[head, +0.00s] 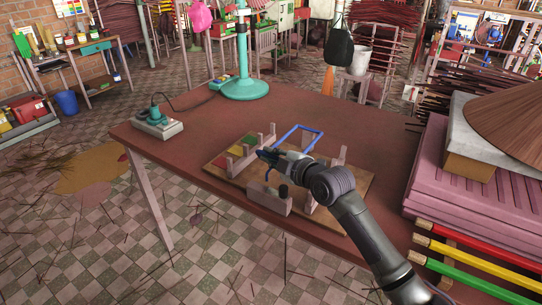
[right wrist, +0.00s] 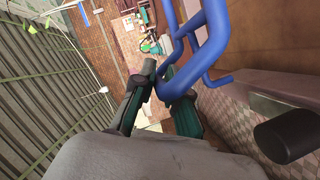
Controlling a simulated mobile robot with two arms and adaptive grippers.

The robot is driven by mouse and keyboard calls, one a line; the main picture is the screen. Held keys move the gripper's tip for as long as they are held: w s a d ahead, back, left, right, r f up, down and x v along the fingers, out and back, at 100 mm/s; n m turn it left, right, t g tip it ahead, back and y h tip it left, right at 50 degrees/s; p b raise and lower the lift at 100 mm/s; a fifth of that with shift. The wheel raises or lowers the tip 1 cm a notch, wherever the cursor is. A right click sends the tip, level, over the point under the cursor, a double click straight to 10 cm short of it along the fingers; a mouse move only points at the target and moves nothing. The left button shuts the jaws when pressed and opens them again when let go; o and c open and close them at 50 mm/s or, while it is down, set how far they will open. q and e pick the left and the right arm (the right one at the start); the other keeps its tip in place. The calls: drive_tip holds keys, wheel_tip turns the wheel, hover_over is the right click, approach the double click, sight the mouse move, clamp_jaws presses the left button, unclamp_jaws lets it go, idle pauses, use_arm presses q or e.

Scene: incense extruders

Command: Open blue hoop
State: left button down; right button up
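The blue hoop (head: 298,128) is a bent tube frame standing over the far side of the wooden board on the table. My right gripper (head: 266,155) is at the hoop's left end, low over the board. In the right wrist view the hoop's blue tubes (right wrist: 212,48) fill the upper middle. One bent tube end lies between the dark green fingers of my right gripper (right wrist: 160,82), which close in on it from both sides. The tube hides part of the right finger. My left gripper is not in view.
The wooden board (head: 361,186) carries upright wooden posts (head: 341,157), a grey block (head: 268,199) with a dark knob, and coloured patches. A teal stand (head: 245,88) and a small device (head: 158,124) are farther back. Pink stacked boards (head: 470,190) stand at right. The table's back right is clear.

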clamp_jaws()
